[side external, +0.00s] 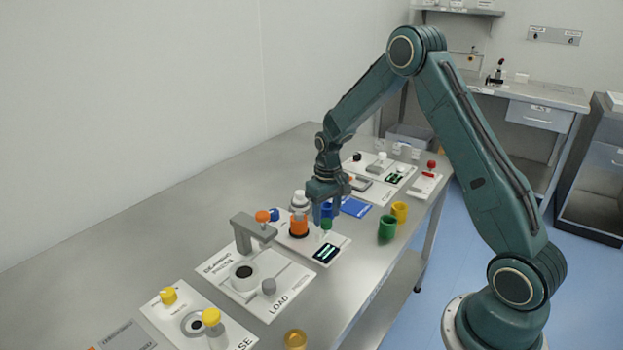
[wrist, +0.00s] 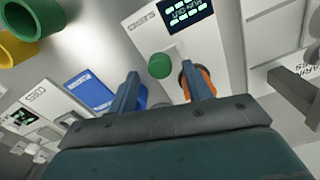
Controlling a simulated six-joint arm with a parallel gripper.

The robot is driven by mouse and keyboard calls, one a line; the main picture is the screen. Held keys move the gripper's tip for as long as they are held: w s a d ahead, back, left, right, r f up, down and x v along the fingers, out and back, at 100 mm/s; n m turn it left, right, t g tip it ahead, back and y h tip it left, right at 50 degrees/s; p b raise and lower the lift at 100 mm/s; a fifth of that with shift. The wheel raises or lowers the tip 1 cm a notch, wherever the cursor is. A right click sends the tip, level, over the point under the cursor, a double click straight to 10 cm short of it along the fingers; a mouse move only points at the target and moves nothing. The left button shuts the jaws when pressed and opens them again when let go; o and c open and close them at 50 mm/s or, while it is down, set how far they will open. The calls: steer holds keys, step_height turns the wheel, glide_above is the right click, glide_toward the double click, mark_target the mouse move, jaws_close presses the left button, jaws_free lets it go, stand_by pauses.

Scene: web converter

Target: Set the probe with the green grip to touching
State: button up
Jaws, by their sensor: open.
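The green grip (side external: 326,224) of the probe stands on a white panel with a dark display (side external: 326,253). In the wrist view the green grip (wrist: 160,66) shows as a round top near the fingertips, between their lines. The same display (wrist: 186,11) shows above it there. My gripper (side external: 325,212) points down over this panel, with its fingers close above or around the grip; the exact height is hard to tell. In the wrist view my gripper (wrist: 160,80) is open with nothing held. Whether the probe touches anything below is hidden.
An orange part (side external: 299,226) stands close beside the grip and shows behind the right finger in the wrist view (wrist: 207,82). A blue pad (side external: 355,206), green cup (side external: 387,228) and yellow cup (side external: 400,211) lie to the right. A bearing panel with a grey post (side external: 243,240) stands to the left.

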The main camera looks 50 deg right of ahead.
steer(key=shift+f, duration=0.85)
jaws_close()
steer(key=shift+w+r, duration=0.1)
steer(key=shift+w, duration=1.15)
jaws_free()
steer(key=shift+r, duration=0.1)
